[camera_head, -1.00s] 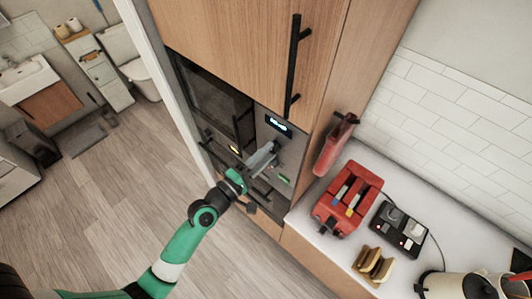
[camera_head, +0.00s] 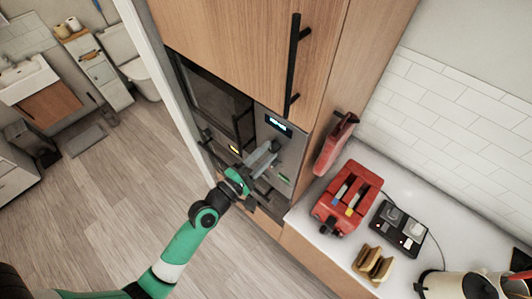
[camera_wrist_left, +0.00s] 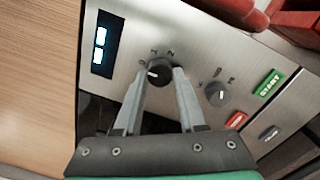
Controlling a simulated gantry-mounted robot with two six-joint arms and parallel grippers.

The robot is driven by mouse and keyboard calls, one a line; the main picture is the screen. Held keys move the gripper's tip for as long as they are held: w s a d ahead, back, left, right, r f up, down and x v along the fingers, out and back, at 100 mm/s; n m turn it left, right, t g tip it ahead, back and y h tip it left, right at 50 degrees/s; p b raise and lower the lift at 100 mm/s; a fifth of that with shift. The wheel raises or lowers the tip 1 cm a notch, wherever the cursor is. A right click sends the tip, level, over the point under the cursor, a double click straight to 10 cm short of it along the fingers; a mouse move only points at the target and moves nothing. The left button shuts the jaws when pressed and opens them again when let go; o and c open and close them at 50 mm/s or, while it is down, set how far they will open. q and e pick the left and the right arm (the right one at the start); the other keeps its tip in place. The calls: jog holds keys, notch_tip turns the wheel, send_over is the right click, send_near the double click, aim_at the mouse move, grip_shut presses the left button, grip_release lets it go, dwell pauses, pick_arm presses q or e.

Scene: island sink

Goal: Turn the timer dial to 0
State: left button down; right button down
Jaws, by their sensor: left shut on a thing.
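A dark round dial (camera_wrist_left: 159,70) sits on the steel control panel of the built-in appliance. My left gripper (camera_wrist_left: 160,77) is shut on this dial, with one finger on each side. In the head view my left gripper (camera_head: 268,151) reaches the panel from below and hides the dial. A second dark dial (camera_wrist_left: 218,94) sits to the right, clear of the fingers. My right gripper is not in view.
A lit display (camera_head: 278,124) is above the dials. A green START button (camera_wrist_left: 269,84) and a red button (camera_wrist_left: 236,120) are at the right.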

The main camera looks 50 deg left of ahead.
pick_arm(q)
jog(key=shift+c, duration=2.4)
grip_release()
jog(key=s+d+b, duration=0.1)
jog(key=s+b, duration=0.3)
jog(key=s, duration=0.7)
jog(key=shift+s+f, duration=0.3)
jog(key=shift+d, duration=0.1)
